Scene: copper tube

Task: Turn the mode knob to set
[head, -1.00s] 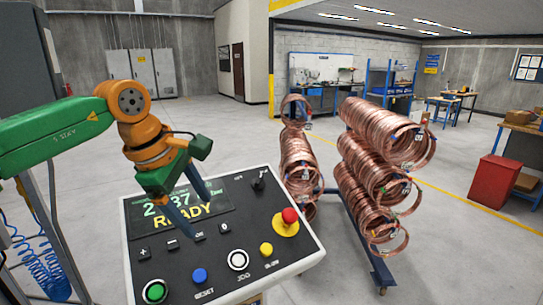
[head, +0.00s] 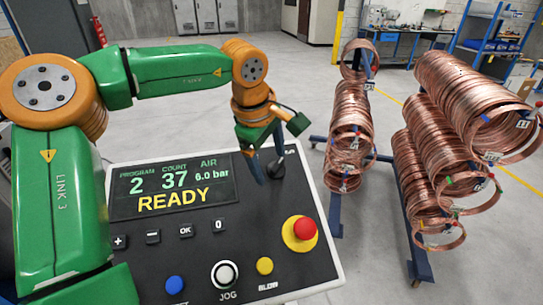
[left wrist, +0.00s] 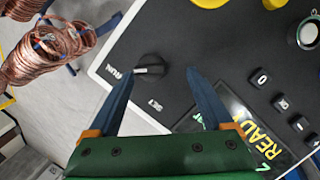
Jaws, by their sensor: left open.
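The black mode knob (left wrist: 151,67) sits on the dark control panel in the left wrist view, with RUN and SET labels beside it. A pale mark on the knob faces the RUN label. My left gripper (left wrist: 160,72) is open, with the knob between its fingertips in that view and closer to the left finger. I cannot tell whether either finger touches it. In the head view, my left gripper (head: 265,165) is over the panel's top right corner, partly covering the knob (head: 276,170). My right gripper is not in view.
The panel display (head: 170,190) reads READY. A red emergency button (head: 305,228), a white JOG button (head: 225,273), a yellow button (head: 265,266) and a blue button (head: 175,286) are below. Racks of copper coils (head: 440,150) stand to the right.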

